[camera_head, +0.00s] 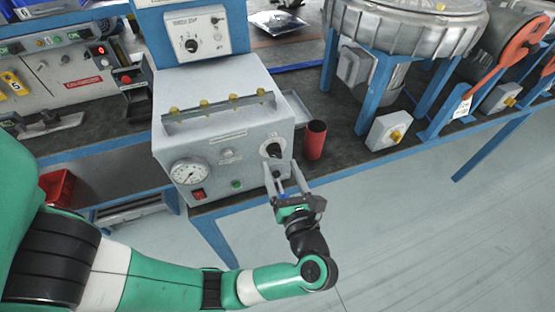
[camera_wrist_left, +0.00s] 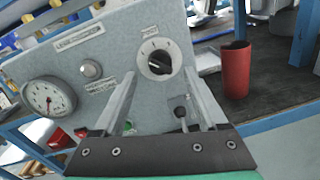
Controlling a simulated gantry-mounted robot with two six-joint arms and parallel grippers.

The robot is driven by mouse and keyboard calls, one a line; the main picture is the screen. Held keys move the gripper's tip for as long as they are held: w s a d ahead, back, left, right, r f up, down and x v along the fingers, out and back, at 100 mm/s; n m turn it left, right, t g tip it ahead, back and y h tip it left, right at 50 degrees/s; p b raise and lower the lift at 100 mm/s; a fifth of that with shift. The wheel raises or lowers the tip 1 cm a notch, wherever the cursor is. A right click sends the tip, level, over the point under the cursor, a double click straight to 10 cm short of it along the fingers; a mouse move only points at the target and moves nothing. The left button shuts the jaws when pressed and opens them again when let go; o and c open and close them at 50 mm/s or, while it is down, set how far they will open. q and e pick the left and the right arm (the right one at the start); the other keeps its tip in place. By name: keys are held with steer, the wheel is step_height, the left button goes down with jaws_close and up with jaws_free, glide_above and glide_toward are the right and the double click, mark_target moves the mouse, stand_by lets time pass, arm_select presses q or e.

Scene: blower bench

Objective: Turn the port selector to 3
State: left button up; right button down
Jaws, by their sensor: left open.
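The port selector (camera_head: 272,149) is a black knob on a round white dial at the right of the grey box's front panel. In the left wrist view, the selector (camera_wrist_left: 159,62) is near the top centre, and its dial numbers are too small to read. My left gripper (camera_head: 283,174) is in front of the panel, just below the selector. Its jaws are open and empty. In the left wrist view, the two fingers of my left gripper (camera_wrist_left: 159,78) reach toward the panel, with the knob between and beyond their tips. I cannot tell whether they touch the panel. My right gripper is not in view.
The grey box (camera_head: 215,95) also carries a pressure gauge (camera_head: 188,171), a red switch (camera_head: 198,194) and a small black lever (camera_wrist_left: 181,115) under the selector. A red cylinder (camera_head: 315,140) stands right of the box. Floor in front of the bench is clear.

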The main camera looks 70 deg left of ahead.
mark_target(277, 157)
arm_select(q)
steer(key=a, duration=0.3)
steer(key=shift+w+a, duration=0.15)
steer(key=shift+a, duration=0.25)
jaws_close()
